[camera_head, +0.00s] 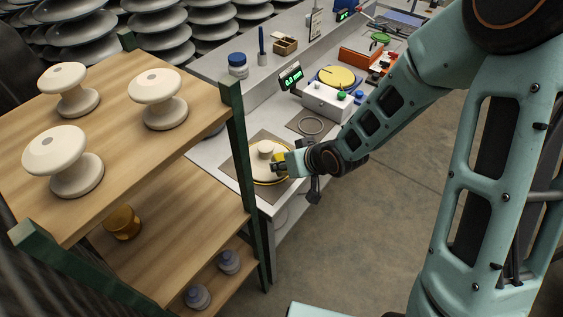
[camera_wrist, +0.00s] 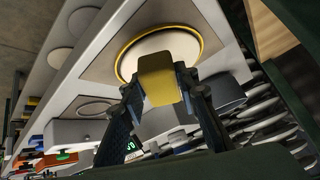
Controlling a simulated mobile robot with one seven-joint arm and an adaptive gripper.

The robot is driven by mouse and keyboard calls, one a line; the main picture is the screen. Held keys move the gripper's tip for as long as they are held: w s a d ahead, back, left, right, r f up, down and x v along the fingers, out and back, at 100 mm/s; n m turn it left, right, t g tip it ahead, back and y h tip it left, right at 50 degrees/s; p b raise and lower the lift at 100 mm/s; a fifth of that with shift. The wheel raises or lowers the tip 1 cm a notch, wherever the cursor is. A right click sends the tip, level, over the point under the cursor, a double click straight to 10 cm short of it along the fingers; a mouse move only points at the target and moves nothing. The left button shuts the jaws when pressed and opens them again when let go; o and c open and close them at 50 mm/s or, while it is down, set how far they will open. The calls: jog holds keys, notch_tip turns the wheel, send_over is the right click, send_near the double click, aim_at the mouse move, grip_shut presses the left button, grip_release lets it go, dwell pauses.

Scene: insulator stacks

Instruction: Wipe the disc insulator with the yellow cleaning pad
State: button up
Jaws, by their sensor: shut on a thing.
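The disc insulator (camera_head: 258,165) is a cream disc with a raised middle knob and a yellow rim. It lies on a brown mat on the grey bench, and its cream face also shows in the wrist view (camera_wrist: 185,42). My gripper (camera_head: 280,165) is at the disc's right side. In the wrist view, my gripper (camera_wrist: 160,98) is shut on the yellow cleaning pad (camera_wrist: 158,78), which covers part of the disc. In the head view only a small part of the pad (camera_head: 279,157) shows. I cannot tell whether the pad touches the disc.
A wooden shelf (camera_head: 180,110) with green posts stands at the left, holding several white insulators. A blue-lidded jar (camera_head: 237,66) stands farther back.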

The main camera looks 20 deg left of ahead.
jog(key=shift+d+r, duration=0.2)
jog(key=shift+r, duration=0.3)
jog(key=r+p, duration=0.2)
jog(key=d+r+p, duration=0.1)
jog(key=shift+s, duration=0.25)
jog(key=shift+f, duration=0.1)
jog(key=shift+a, duration=0.1)
jog(key=shift+w, duration=0.1)
